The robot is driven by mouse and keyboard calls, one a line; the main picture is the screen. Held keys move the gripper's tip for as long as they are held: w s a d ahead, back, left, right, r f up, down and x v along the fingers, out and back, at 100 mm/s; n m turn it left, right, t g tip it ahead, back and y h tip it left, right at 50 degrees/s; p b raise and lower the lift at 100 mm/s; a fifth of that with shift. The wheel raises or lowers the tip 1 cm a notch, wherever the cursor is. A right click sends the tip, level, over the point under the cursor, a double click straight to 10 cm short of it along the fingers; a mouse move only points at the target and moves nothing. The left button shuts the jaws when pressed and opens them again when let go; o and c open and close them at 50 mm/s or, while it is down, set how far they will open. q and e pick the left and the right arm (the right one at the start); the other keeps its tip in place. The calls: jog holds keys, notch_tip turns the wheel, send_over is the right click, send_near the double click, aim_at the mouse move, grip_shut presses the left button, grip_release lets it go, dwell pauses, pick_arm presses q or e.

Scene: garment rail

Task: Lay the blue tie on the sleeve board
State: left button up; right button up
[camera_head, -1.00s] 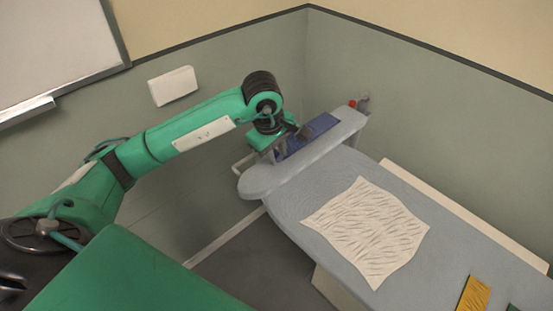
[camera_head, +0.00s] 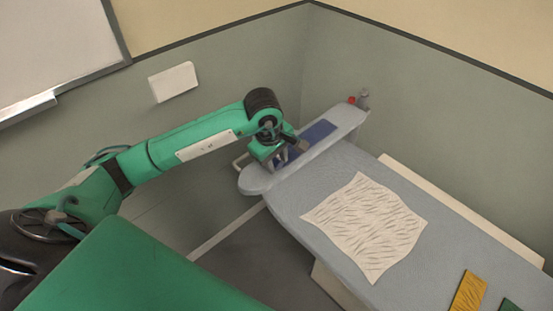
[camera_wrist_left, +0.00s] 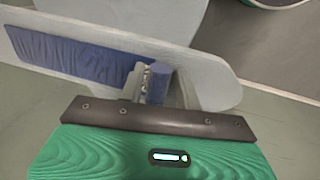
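The blue tie (camera_head: 319,131) lies flat and lengthwise along the grey sleeve board (camera_head: 257,182), at the far end of the ironing board. In the left wrist view, the tie (camera_wrist_left: 70,55) runs along the sleeve board (camera_wrist_left: 216,86) from the left edge to my fingers. My left gripper (camera_head: 287,155) is low over the near part of the sleeve board, at the tie's near end. In the wrist view, a blue piece shows between the fingers (camera_wrist_left: 162,90); I cannot tell whether they grip it. My right gripper is not in view.
The ironing board (camera_head: 305,205) carries a cream patterned cloth (camera_head: 367,228) and a yellow strip (camera_head: 468,292), with a green piece (camera_head: 509,305) at the corner. A small bottle with a red item (camera_head: 358,99) stands at the sleeve board's far end. Walls close in behind.

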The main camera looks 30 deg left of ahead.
pick_arm(q)
jog(key=shift+r, duration=0.1)
jog(key=shift+r, duration=0.1)
notch_tip(320, 180, up, 12)
jog(key=s+b, duration=0.2)
jog(key=b, duration=0.2)
jog(key=shift+a+f, duration=0.2)
jog(key=shift+a, duration=0.2)
jog(key=shift+s+f, duration=0.1)
